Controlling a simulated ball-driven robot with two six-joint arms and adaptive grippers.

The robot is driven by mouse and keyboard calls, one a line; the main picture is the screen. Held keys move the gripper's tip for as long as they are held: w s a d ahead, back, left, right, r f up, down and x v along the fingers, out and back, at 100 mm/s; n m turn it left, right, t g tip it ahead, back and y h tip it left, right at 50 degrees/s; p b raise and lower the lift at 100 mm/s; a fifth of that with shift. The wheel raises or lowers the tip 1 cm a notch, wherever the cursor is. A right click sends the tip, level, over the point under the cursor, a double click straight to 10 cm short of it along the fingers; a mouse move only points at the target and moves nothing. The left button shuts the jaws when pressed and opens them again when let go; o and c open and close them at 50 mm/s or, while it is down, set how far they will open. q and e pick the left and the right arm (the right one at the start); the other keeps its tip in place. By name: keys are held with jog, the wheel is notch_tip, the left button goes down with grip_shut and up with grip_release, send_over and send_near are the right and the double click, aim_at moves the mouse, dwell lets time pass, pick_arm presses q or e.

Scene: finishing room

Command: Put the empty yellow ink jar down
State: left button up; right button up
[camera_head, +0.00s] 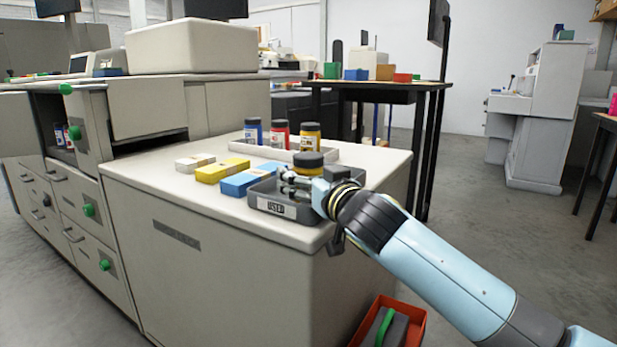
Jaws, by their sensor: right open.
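A jar with a dark lid and a yellow band (308,162) stands upright at the grey tray labelled USED (268,207). My right gripper (291,182) is open at this jar's lower part, its fingers low at the tray. The gripper hides much of the jar's body, so I cannot tell whether the fingers touch it or whether its base rests on the tray floor. My left gripper is out of view.
A white tray (345,157) behind holds a blue jar (252,131), a red jar (280,134) and a yellow jar (309,136). White (195,162), yellow (222,170) and blue (248,180) boxes lie left of the grey tray. An orange bin (413,314) stands below the counter edge.

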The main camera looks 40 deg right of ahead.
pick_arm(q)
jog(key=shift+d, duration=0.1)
pick_arm(e)
jog(key=shift+r, duration=0.15)
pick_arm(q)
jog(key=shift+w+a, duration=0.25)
pick_arm(e)
jog(key=s+a, duration=0.2)
jog(key=s, duration=0.9)
jog(key=shift+s, duration=0.4)
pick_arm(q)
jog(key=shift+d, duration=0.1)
